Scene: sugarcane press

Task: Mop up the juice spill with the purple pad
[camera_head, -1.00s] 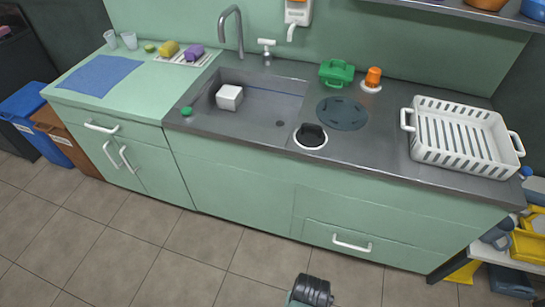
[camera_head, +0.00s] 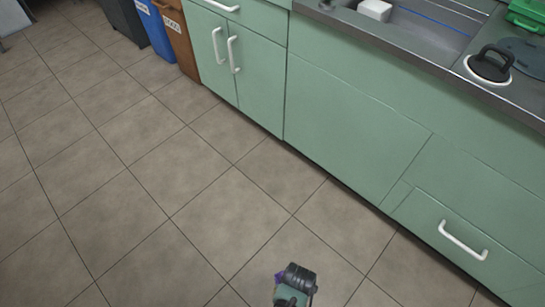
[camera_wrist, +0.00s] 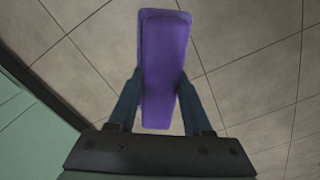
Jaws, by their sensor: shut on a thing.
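The purple pad (camera_wrist: 164,48) is a long, rounded block. In the wrist view it stands between the two fingers of my gripper (camera_wrist: 160,84), which is shut on it and touches it on both sides. Its far end sticks out past the fingertips over the tiled floor. In the head view my gripper (camera_head: 297,277) is at the bottom, over the floor in front of the cabinets. Only a small purple sliver shows there, and my wrist hides the remainder. I make out no juice spill in either current view.
Green cabinets (camera_head: 340,125) with white handles run along the upper right. Blue (camera_head: 151,26) and brown (camera_head: 178,38) bins stand upper left. The tiled floor (camera_head: 130,160) is clear.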

